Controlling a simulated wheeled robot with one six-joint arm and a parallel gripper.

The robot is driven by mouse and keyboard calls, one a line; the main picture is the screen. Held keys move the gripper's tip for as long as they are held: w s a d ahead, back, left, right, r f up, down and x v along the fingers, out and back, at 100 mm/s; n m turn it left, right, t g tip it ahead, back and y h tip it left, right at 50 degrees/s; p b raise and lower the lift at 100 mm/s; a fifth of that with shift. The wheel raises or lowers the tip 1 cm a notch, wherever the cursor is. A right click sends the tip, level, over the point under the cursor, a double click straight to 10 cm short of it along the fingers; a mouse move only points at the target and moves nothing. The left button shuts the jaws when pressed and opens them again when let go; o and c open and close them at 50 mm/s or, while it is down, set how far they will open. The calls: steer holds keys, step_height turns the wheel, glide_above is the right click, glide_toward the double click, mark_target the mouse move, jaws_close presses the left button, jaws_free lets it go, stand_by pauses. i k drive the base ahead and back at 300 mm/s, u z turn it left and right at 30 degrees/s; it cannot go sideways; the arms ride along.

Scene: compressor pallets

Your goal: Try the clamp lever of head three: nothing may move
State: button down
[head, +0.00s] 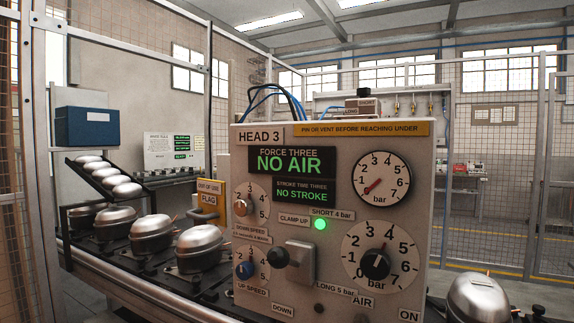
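The head three panel (340,150) fills the middle right of the head view, under a HEAD 3 label. Its clamp lever (280,257) has a black knob and sits on a grey plate low on the panel, between a CLAMP UP label (294,218) above and a DOWN label (282,309) below. The force display (291,161) reads NO AIR and the stroke display (302,191) reads NO STROKE. The round bar gauge (380,178) has its red needle at the low end. A green lamp (320,224) is lit. My gripper is not in view.
An orange strip (361,129) says PIN OR VENT BEFORE REACHING UNDER. A yellow OUT OF USE flag (210,197) stands left of the panel. Silver compressors (202,240) line the conveyor at left; another (481,298) is at lower right. Mesh fencing stands behind.

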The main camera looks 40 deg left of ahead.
mark_target(278, 257)
steer(key=u, duration=2.15)
steer(key=k, duration=0.6)
steer(key=z, duration=0.5)
steer(key=i, duration=0.5)
